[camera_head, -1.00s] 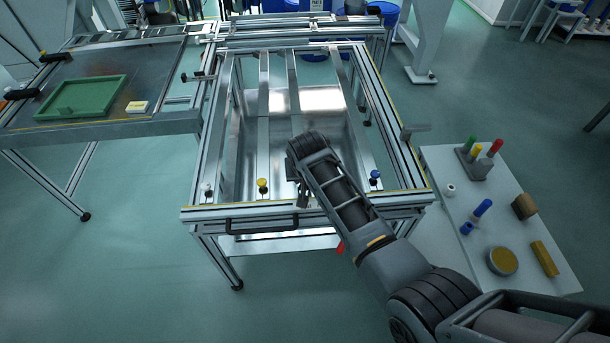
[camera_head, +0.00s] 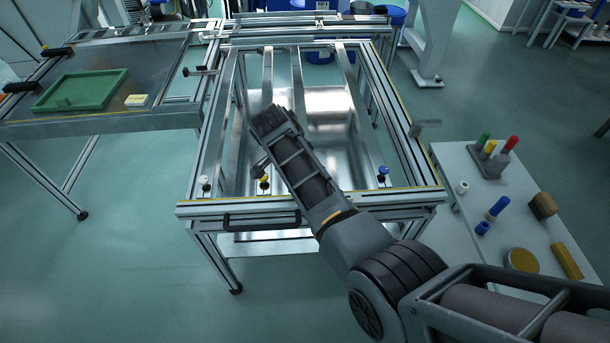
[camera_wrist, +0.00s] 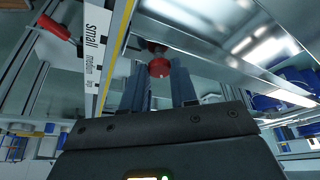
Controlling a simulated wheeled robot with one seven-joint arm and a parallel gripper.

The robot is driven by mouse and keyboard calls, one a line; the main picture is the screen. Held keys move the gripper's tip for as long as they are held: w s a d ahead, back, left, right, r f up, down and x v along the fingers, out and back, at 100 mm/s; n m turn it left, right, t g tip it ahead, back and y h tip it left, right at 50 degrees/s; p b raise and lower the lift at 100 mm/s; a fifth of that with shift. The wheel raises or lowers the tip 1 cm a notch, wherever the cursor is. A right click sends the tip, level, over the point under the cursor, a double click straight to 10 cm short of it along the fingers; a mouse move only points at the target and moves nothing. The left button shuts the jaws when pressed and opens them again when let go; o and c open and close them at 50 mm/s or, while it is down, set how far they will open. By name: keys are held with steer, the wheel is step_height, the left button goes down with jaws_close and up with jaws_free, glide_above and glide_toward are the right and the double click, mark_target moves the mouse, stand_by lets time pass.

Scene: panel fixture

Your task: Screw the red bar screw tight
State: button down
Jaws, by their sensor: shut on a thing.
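The red bar screw (camera_wrist: 160,67) shows in the wrist view as a round red knob between the two finger tips of my gripper (camera_wrist: 161,76). A darker part shows just behind the knob. My gripper is shut on this knob, near the metal profile. In the head view my forearm and wrist reach over the front of the frame, and the red knob is hidden there. The gripper's end is mostly covered by my wrist in that view.
A yellow knob (camera_head: 265,182), a white knob (camera_head: 205,184) and a blue knob (camera_head: 383,172) stand along the front rail. A scale strip (camera_wrist: 94,42) with size words and a red handle (camera_wrist: 55,27) are close by. A side table (camera_head: 520,210) with pegs stands right.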

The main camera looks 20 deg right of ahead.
steer(key=m+b, duration=0.1)
steer(key=m+g+b, duration=0.1)
steer(key=m+b, duration=0.1)
steer(key=shift+w+f+m, duration=0.2)
steer(key=shift+m, duration=0.1)
steer(key=shift+w+r+m+g+b, duration=0.15)
steer(key=shift+m+g+b, duration=0.65)
steer(key=shift+m+b, duration=0.7)
steer(key=c, duration=0.9)
jaws_free()
steer(key=v, duration=0.8)
steer(key=shift+d, duration=0.1)
